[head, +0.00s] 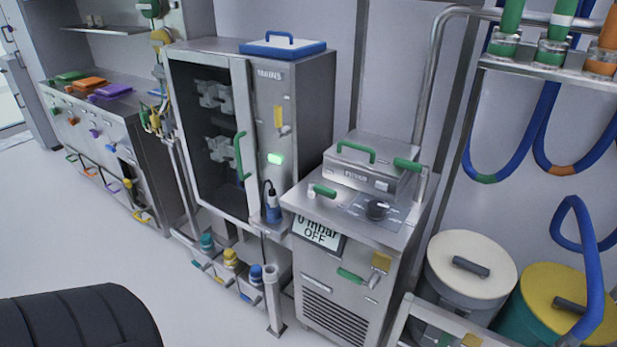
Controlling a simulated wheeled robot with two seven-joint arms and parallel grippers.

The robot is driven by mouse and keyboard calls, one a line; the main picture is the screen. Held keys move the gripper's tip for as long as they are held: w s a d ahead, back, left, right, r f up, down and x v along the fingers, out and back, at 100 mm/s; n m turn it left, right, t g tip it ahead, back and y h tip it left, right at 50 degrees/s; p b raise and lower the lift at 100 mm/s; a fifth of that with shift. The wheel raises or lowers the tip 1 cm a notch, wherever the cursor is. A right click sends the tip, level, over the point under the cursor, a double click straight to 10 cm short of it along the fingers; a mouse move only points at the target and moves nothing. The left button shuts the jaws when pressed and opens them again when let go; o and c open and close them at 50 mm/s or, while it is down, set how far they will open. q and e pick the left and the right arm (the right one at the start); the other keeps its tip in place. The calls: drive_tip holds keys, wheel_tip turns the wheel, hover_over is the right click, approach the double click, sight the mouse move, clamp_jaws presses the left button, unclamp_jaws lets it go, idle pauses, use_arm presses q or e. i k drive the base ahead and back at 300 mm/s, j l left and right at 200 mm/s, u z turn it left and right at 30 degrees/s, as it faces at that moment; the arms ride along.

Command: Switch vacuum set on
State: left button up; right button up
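The vacuum set looks to be the steel unit (340,290) right of centre. Its tilted display (318,233) reads "0 mbar" and "OFF". A black rotary knob (377,209) sits on a dark panel on its top. A green-handled lever (322,190) is at the top's left corner, and a steel box (368,165) with a green handle stands at the back of the top. The front has a green handle (350,275) and a yellow tag. Neither of my grippers is in view.
A steel cabinet (290,95) marked "MAINS", with a lit green lamp (275,158), stands left of the unit. Two lidded drums (470,265) (560,305) and hanging blue hoses (540,150) are at right. A drawer bench (90,120) is far left.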

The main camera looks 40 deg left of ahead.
sight(314, 190)
drive_tip(key=u, duration=1.05)
